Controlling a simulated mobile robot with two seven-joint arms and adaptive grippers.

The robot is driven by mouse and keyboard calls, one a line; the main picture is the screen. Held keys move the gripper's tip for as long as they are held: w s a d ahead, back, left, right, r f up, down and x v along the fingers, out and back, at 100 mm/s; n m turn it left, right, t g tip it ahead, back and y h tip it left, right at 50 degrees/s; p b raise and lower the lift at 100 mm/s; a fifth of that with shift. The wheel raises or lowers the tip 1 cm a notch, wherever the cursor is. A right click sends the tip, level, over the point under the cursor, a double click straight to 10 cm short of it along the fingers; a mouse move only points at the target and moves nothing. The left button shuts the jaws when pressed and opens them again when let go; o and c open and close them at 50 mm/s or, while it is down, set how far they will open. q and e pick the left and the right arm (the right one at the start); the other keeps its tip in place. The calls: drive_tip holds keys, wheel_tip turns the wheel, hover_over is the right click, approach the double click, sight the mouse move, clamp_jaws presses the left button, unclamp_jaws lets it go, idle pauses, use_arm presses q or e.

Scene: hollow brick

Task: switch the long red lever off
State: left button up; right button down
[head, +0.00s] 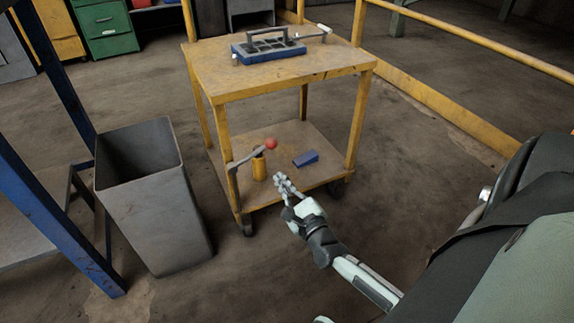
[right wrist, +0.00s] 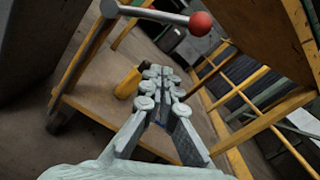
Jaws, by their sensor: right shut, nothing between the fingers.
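The long lever is a grey bar (head: 246,158) with a red ball (head: 270,143) on its end. It is mounted at the cart's front left post and points right and slightly upward in the head view. In the right wrist view the bar (right wrist: 150,13) and red ball (right wrist: 201,24) cross the top, beyond and above the fingertips. My right gripper (head: 281,181) is shut and empty, a little below and right of the ball, apart from the lever. Its closed fingers also show in the right wrist view (right wrist: 158,75). My left gripper is not in view.
The yellow cart (head: 275,86) carries a blue tray with grey parts (head: 268,49) on top. A yellow cylinder (head: 259,168) and blue wedge (head: 306,158) are on its lower shelf. A grey bin (head: 155,210) stands left; a yellow railing (head: 450,105) runs right. Floor in front is clear.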

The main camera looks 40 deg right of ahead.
sight(252, 155)
drive_tip(key=w+r, duration=0.3)
drive_tip(key=w, duration=0.2)
drive_tip(key=shift+w+a+r, duration=0.2)
drive_tip(key=shift+w+a, duration=0.15)
